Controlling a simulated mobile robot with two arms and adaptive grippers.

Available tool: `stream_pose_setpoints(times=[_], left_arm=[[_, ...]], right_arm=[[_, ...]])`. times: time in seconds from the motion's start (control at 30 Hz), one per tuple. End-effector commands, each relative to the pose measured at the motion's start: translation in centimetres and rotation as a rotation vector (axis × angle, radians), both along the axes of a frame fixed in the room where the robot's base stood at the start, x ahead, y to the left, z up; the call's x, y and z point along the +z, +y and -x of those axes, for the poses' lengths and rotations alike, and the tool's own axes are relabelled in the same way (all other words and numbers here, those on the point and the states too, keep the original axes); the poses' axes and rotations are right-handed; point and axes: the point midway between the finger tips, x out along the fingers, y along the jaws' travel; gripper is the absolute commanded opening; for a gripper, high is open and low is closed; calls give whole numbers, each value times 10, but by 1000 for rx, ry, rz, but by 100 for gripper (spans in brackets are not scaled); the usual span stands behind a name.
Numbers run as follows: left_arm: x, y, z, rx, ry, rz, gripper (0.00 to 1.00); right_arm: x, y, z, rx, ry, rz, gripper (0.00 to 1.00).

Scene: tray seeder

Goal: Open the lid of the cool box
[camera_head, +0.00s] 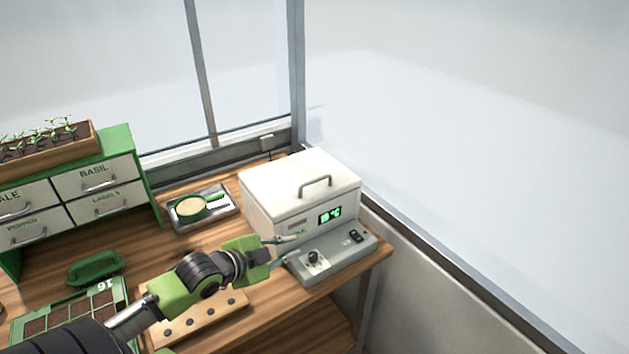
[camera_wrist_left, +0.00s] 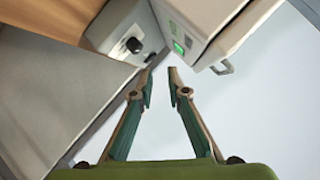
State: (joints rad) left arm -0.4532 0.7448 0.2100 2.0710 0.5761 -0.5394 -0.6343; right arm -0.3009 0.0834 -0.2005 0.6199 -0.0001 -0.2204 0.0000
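The white cool box (camera_head: 270,200) stands at the right end of the bench, with a green display on its front. Its lid (camera_head: 290,183) is down, with a grey handle (camera_head: 316,183) on top. My left gripper (camera_head: 284,249) is in front of the box, level with its lower front, and its fingers are spread with nothing between them. In the left wrist view the open fingers (camera_wrist_left: 159,80) point toward the gap between the box (camera_wrist_left: 215,25) and the control panel; the handle (camera_wrist_left: 222,68) shows right of the fingertips. My right gripper is not in view.
A grey control panel (camera_head: 333,258) with a knob and switch sits directly in front of the box. A metal tray (camera_head: 188,222) with a round dish is left of it. A drawer cabinet (camera_head: 130,160) stands further left. A seed tray (camera_head: 70,312) lies at the lower left.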

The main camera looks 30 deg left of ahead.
Motion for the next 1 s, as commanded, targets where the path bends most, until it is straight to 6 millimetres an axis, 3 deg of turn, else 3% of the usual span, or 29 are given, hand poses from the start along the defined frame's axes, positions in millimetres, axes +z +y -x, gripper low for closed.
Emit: stream_pose_setpoints(times=[0.1,0.2,0.3,0.57,1.0], left_arm=[[49,31,-28,-33,-139,-79,15],[81,47,-42,-50,-227,-124,15],[97,54,-49,-55,-269,-144,15],[98,54,-70,-53,-281,-144,15],[85,48,-130,-53,-278,-143,15]], right_arm=[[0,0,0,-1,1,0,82],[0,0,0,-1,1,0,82],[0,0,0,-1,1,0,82],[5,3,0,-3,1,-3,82],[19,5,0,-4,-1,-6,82]])
